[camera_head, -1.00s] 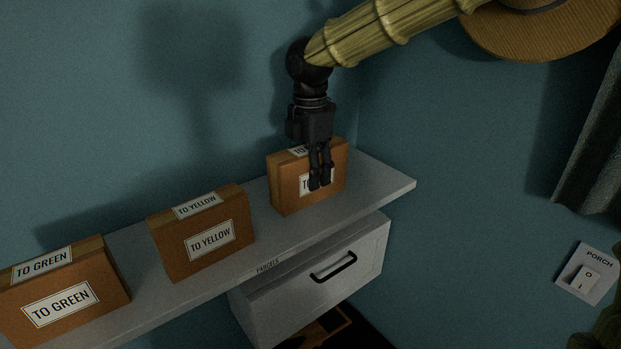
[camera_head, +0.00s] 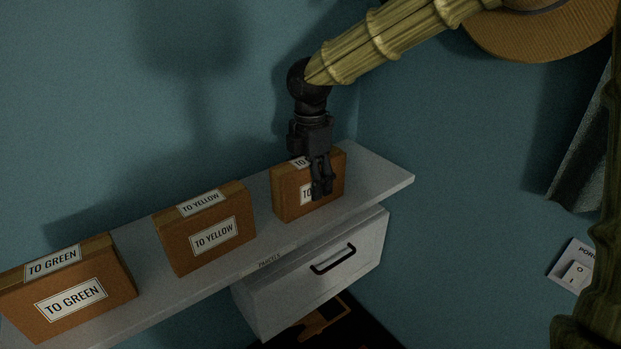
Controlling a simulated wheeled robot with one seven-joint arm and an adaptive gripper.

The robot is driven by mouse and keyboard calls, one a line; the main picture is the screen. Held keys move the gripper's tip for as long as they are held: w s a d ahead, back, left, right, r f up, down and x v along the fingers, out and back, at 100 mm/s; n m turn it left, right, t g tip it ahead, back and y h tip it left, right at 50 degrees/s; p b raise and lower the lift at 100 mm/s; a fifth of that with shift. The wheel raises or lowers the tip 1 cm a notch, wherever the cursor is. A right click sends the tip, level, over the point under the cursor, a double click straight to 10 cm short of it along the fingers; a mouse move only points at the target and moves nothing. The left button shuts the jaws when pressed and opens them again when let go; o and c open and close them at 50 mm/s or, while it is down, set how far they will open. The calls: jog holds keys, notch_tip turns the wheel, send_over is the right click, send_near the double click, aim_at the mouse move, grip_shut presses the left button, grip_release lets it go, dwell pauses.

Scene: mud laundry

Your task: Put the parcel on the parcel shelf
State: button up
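The parcel shelf (camera_head: 375,183) is a grey board along the blue wall, marked "PARCELS" on its front edge. Three brown boxes stand upright on it: a parcel labelled "TO GREEN" (camera_head: 112,283) at the left, a parcel labelled "TO YELLOW" (camera_head: 176,243) in the middle, and a parcel (camera_head: 286,208) at the right whose label starts with "TO" and is otherwise hidden. My gripper (camera_head: 322,197) points down at the front of the right parcel and covers part of its label. Its fingers look close together. I cannot tell whether they hold or touch the parcel.
A white drawer with a black handle (camera_head: 333,259) hangs under the shelf's right part. A straw hat (camera_head: 545,35) is at the upper right. A porch switch (camera_head: 573,271) is on the right wall. The shelf's right end is bare.

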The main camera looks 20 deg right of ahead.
jog(key=shift+r, duration=0.15)
notch_tip(320, 180, up, 12)
jog(key=b, duration=0.4)
dwell(0.3)
jog(key=shift+d, duration=0.1)
